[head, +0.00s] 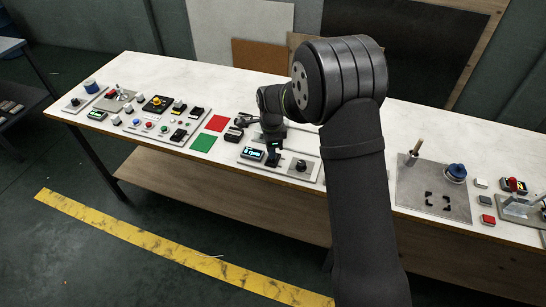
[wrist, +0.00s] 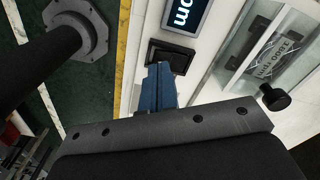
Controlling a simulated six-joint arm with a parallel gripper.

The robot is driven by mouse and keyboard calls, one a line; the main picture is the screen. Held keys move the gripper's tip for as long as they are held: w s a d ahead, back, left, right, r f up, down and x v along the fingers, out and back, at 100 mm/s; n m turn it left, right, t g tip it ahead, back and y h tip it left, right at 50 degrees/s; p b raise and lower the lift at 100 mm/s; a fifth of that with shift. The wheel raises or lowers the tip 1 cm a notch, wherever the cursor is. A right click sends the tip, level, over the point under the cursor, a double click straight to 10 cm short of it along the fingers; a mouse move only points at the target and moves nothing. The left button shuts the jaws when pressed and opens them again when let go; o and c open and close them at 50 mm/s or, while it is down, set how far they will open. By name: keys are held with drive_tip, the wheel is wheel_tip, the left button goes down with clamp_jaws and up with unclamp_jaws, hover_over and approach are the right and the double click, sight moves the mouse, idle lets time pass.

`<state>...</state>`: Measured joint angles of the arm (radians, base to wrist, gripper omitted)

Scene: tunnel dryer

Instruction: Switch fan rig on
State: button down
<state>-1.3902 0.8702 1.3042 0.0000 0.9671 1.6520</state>
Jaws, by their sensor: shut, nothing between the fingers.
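The fan rig's pale base plate (head: 284,168) lies near the bench's front edge in the head view. It carries a lit display (head: 252,154), which shows partly in the wrist view (wrist: 187,14), with the letters cut off. A black rocker switch (wrist: 170,53) sits beside the display. My gripper (wrist: 158,68) is shut and empty, its blue fingertips right at the rocker's edge; I cannot tell if they touch it. In the head view my gripper (head: 274,148) is over the rig and hides part of it. The rocker's position is unclear.
A clear-sided box with a printed label (wrist: 278,58) and a black knob (wrist: 275,97) stand right of my fingers. A control panel (head: 150,124), red mat (head: 216,123) and green mat (head: 203,143) lie left. A grey plate (head: 416,190) with tools lies right.

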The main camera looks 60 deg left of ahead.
sight(272, 160)
drive_tip(key=shift+f, duration=0.95)
idle(0.7)
drive_tip(key=shift+r, duration=3.5)
wheel_tip(272, 160, down, 7)
drive_tip(key=shift+f, duration=0.1)
drive_tip(key=shift+r, duration=0.2)
